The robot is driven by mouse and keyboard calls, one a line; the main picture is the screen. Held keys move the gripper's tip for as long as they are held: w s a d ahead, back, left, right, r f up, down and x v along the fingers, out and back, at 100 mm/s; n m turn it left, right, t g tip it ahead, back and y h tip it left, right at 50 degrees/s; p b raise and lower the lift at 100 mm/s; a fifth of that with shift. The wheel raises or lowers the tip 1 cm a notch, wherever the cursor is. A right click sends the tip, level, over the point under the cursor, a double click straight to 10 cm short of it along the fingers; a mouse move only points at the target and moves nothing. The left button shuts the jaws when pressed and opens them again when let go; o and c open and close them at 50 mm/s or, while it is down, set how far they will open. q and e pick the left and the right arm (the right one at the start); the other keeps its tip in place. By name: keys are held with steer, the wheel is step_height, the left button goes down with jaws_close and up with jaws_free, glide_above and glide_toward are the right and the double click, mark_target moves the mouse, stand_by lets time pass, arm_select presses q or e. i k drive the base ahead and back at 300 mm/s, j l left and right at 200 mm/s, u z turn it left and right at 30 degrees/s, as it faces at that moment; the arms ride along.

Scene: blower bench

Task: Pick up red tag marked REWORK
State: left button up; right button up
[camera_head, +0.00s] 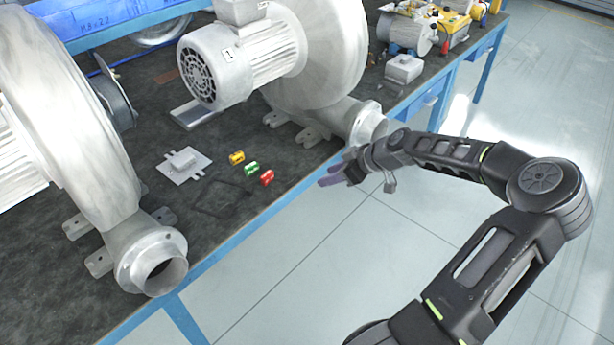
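A small red tag (267,177) lies on the dark bench top near its front edge, with a pale mark on it too small to read. A green tag (251,168) and a yellow tag (237,158) lie in a row behind it to the left. My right gripper (358,178) is to the right of the red tag, past the bench's front edge and apart from the tag. Its fingers point left towards the bench; nothing shows between them, and they look spread apart. My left gripper is out of view.
A large grey blower (90,120) stands at the left and another blower with a motor (275,50) stands behind the tags. A small metal plate (184,164) and a thin dark frame (218,200) lie left of the tags. Floor is clear in front.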

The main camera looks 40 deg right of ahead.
mark_target(266, 178)
steer(key=z, duration=1)
